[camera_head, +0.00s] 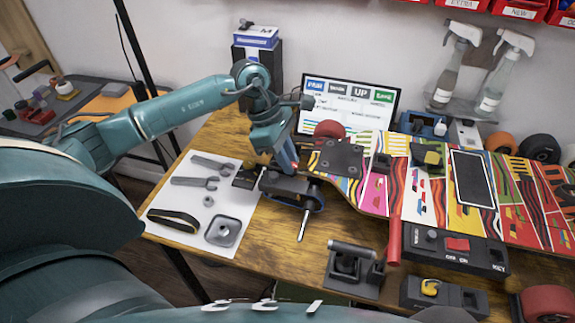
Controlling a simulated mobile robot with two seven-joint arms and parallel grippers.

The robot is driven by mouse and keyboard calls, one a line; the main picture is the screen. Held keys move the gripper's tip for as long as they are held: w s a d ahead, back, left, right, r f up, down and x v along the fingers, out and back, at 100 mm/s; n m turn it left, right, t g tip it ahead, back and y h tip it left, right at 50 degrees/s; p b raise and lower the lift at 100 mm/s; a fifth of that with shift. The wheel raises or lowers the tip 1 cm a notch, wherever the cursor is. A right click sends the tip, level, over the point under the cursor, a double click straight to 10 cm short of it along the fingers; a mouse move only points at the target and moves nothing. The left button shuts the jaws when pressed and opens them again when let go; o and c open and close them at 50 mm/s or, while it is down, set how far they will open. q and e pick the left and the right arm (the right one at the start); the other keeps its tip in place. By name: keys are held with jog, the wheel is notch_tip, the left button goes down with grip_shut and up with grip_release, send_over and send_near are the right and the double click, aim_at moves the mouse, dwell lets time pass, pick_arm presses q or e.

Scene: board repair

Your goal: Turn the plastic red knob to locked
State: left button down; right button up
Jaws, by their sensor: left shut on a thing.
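A metal rod (303,223) sticks out from the device toward the table's front. My right gripper is not in view.
The deck (375,187) fills the table's right half. A black switch box (455,250) with a red rocker, a red cylinder (394,241) and a black fixture (350,270) stand in front. Tools lie on a white sheet (228,172) at left. Spray bottles (452,65) hang behind.

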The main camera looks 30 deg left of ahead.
pick_arm(q)
jog(key=shift+w+f+m+g+b, duration=0.2)
jog(key=shift+m+g+b, duration=0.1)
jog(key=shift+m+b, duration=0.65)
jog(key=m+b, duration=0.1)
jog(key=m, duration=0.1)
jog(key=m+g+b, duration=0.1)
jog(key=m+b, duration=0.1)
jog(key=shift+w, duration=0.2)
jog(key=m+g+b, duration=0.1)
jog(key=m, duration=0.1)
jog(key=m+y+b, duration=0.1)
jog(key=m+b, duration=0.1)
jog(key=m+g+b, duration=0.1)
jog(key=m, duration=0.2)
jog(key=shift+w+d+r+g+y+b, duration=0.2)
jog(key=shift+w+d+g+y+b, duration=0.1)
jog(key=shift+y, duration=0.1)
jog(key=shift+m, duration=0.55)
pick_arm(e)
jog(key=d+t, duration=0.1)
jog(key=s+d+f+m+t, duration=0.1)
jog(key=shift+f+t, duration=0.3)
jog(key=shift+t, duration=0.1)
pick_arm(q)
jog(key=shift+y, duration=0.3)
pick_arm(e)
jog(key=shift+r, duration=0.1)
